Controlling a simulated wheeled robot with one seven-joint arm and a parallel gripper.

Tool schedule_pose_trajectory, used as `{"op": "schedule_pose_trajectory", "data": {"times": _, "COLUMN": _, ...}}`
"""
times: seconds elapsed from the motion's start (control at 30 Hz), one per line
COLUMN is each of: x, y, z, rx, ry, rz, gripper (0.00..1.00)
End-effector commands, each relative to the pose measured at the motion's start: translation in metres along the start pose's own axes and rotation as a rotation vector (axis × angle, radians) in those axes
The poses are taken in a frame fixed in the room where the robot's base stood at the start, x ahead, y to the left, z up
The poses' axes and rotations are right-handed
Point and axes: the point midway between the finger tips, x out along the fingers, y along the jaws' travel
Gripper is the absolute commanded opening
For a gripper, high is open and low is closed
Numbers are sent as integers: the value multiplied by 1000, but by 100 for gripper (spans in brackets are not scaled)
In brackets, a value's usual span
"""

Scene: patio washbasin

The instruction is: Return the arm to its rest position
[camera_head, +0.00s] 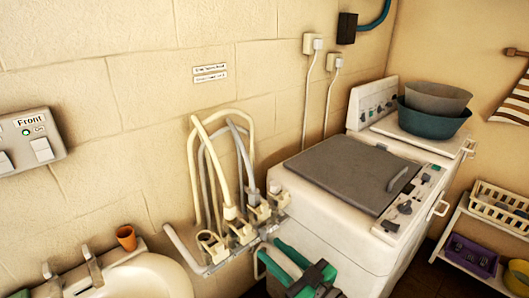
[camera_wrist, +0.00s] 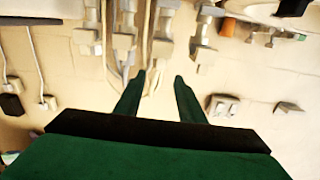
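My gripper (camera_head: 272,262) shows at the bottom of the head view, green with a black part, in front of the washing machine and just below the row of taps and hose fittings. In the wrist view my gripper (camera_wrist: 159,78) has its two green fingers apart, with nothing held between them. The wrist view looks toward the wall and appears upside down. Most of my arm is out of view.
Taps with looped hoses (camera_head: 238,232) stick out from the wall close to my gripper. A white washing machine (camera_head: 345,225) stands at right, with bowls (camera_head: 433,108) on the unit behind. A basin (camera_head: 150,278) and orange cup (camera_head: 126,238) are at lower left.

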Motion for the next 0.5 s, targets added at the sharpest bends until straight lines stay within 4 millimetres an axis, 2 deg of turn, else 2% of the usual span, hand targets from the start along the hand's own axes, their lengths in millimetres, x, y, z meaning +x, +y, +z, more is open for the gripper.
{"op": "schedule_pose_trajectory", "data": {"times": 0.17, "x": 7, "y": -8, "z": 32, "rx": 98, "ry": 1, "rz": 80, "gripper": 36}}
{"op": "schedule_pose_trajectory", "data": {"times": 0.37, "x": 7, "y": -26, "z": 91, "rx": 252, "ry": -11, "rz": 248, "gripper": 36}}
{"op": "schedule_pose_trajectory", "data": {"times": 0.5, "x": -4, "y": -44, "z": 132, "rx": 333, "ry": -31, "rz": 365, "gripper": 36}}
